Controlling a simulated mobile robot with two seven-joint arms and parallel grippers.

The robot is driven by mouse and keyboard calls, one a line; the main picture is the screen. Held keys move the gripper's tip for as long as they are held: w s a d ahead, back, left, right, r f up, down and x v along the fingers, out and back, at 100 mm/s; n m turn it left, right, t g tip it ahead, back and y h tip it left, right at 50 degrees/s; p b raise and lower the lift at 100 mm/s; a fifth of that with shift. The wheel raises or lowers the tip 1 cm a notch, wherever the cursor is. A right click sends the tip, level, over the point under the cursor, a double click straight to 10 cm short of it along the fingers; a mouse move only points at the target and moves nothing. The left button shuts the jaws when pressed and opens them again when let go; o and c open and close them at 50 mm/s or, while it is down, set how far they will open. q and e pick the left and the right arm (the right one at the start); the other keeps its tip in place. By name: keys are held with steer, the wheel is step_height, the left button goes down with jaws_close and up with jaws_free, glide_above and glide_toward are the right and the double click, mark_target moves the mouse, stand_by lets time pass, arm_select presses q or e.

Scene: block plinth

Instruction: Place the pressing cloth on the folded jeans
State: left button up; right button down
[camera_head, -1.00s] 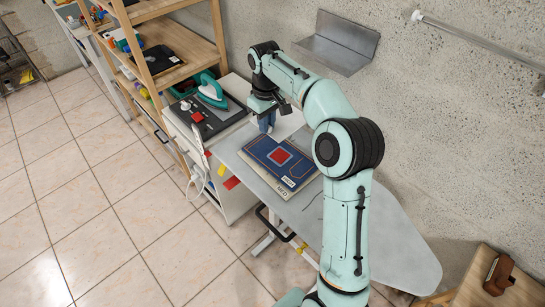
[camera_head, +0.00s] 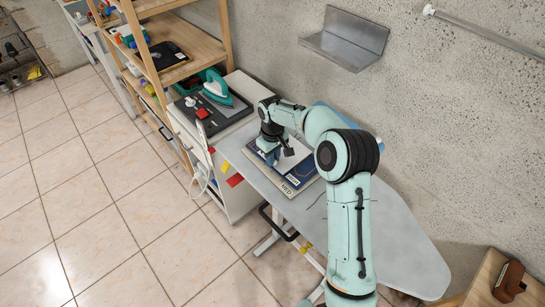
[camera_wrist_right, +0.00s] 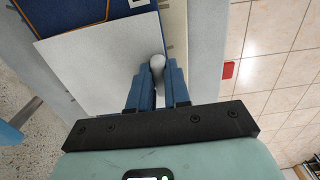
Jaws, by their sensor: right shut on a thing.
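The pressing cloth (camera_wrist_right: 95,70) is a flat white sheet in the right wrist view. My right gripper (camera_wrist_right: 157,80) is shut at its edge, with a pale rounded grip piece between the blue fingertips. Dark blue folded fabric with orange stitching, the folded jeans (camera_wrist_right: 68,12), shows beyond and under the cloth. In the head view my right gripper (camera_head: 271,158) is low over the stack on the ironing board. The arm and cloth hide much of the jeans there. I cannot tell whether the cloth touches them. My left gripper is not in view.
The grey ironing board (camera_head: 395,225) is clear at its right part. A teal iron (camera_head: 217,88) stands on the cabinet at the left. A metal wall shelf (camera_head: 345,40) is behind the arm. A blue item (camera_head: 345,115) lies at the board's far edge.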

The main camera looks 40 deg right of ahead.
steer(key=shift+f, duration=0.15)
steer(key=c, duration=1.1)
jaws_free()
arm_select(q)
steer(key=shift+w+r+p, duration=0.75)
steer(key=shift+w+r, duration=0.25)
arm_select(e)
step_height(320, 180, up, 12)
steer(key=shift+r, duration=0.2)
steer(key=shift+a+f, duration=0.1)
